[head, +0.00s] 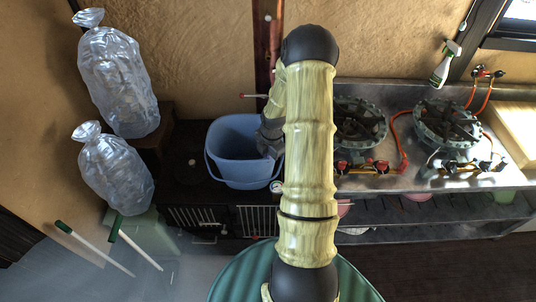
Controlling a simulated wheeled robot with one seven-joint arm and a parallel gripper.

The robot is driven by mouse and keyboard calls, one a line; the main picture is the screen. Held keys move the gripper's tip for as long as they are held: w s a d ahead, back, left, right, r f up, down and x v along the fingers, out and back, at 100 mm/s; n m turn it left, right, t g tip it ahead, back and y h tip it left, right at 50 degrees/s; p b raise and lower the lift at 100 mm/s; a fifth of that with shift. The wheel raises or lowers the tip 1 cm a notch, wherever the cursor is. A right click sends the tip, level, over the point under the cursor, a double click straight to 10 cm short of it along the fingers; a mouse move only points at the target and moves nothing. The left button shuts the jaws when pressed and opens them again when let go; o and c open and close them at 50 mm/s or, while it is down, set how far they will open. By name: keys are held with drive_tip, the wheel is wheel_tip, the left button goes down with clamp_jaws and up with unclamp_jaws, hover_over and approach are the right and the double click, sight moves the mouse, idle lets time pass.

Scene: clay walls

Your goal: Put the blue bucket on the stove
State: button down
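The blue bucket (232,165) stands upright on a dark, low unit left of my arm. Its handle hangs down around the front. My gripper (272,148) is at the bucket's right rim, partly hidden behind my arm; its fingers are too small and covered to show whether they hold the rim. The stove (447,122) is a metal counter area right of my arm with ring burners. A second burner (358,122) sits just right of my arm. No pot shows on either burner.
Two clear plastic bags (118,80) of bottles stand at left, the lower one on a green bin (145,232). Orange hoses (401,140) run by the burners. A spray bottle (445,65) is by the back wall. A wooden board (512,130) is at far right.

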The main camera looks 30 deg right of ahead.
drive_tip(key=shift+w+d, duration=0.2)
drive_tip(key=shift+w, duration=0.1)
drive_tip(key=shift+f+p, duration=0.35)
drive_tip(key=shift+f, duration=0.25)
drive_tip(key=shift+f, duration=0.1)
drive_tip(key=c, duration=1.7)
unclamp_jaws()
drive_tip(key=shift+s, duration=0.1)
drive_tip(key=r, duration=0.4)
drive_tip(key=s+r+b, duration=0.1)
drive_tip(key=r, duration=0.3)
drive_tip(key=r+b, duration=0.1)
drive_tip(key=r, duration=0.3)
drive_tip(key=shift+s, duration=0.3)
